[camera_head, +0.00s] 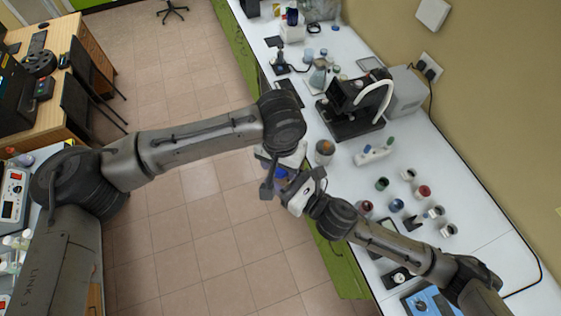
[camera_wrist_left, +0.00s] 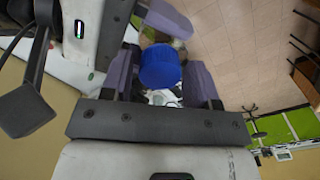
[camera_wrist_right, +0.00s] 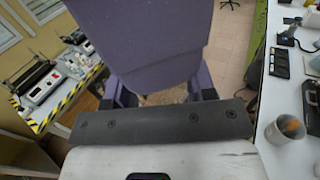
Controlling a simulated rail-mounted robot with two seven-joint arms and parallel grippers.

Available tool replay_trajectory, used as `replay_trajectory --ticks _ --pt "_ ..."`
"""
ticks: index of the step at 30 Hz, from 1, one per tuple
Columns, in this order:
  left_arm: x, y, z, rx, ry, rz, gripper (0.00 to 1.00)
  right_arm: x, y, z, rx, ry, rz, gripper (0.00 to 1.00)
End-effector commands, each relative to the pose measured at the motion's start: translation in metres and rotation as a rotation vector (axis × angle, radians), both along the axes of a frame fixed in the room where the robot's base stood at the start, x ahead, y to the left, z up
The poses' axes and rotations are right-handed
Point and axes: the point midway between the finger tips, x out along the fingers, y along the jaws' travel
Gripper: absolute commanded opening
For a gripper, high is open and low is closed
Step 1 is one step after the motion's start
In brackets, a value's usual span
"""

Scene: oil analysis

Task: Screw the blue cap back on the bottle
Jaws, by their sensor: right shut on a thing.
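The blue cap (camera_wrist_left: 160,67) sits between the purple fingers of my left gripper (camera_wrist_left: 163,88) in the left wrist view. The fingers lie close along both its sides; I cannot tell whether they press on it. In the head view the cap is a small blue patch (camera_head: 281,173) between my two grippers, which meet over the bench's left edge. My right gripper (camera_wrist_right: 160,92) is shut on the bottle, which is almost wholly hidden. A large purple finger-like part blocks the middle of the right wrist view. Whether the cap touches the bottle's neck is hidden.
The white bench (camera_head: 440,192) holds a black microscope (camera_head: 352,105), a beaker (camera_head: 324,152), a white rack (camera_head: 373,154) and several small jars and caps to the right of my grippers. A blue device (camera_head: 432,301) is at the near end. Open tiled floor lies to the left.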

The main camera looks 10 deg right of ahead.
Motion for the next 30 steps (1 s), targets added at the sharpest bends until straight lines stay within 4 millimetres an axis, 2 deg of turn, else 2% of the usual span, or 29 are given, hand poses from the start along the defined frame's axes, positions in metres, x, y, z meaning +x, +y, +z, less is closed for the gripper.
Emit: replay_trajectory --ticks 2,13,16,20,24,25,30 --pt "0.0001 0.0001 0.0002 0.000 0.000 0.000 0.47 0.0001 0.0001 0.0006 0.001 -0.001 0.000 0.00" --pt "0.0001 0.0001 0.0003 0.000 0.000 0.000 0.11 0.0001 0.0001 0.0006 0.001 -0.001 0.000 0.00" --pt "-0.0001 0.0000 0.0001 0.000 0.000 -0.026 0.11 0.0001 0.0001 0.0006 0.001 -0.001 0.000 0.00" --pt "-0.0003 0.0001 -0.0002 0.001 0.002 -0.153 0.11 0.0001 0.0001 0.0006 0.001 -0.001 0.000 0.00" --pt "-0.0002 0.0001 0.0000 0.001 0.001 -0.146 0.11 0.0001 0.0000 0.0006 0.001 -0.001 0.000 0.00" --pt "-0.0002 0.0001 0.0000 0.001 0.001 -0.146 0.42 0.0001 0.0000 0.0006 0.001 -0.001 0.000 0.00" --pt "-0.0001 0.0001 0.0001 0.001 0.001 -0.145 0.58 0.0001 0.0000 0.0006 0.001 -0.001 0.000 0.00"
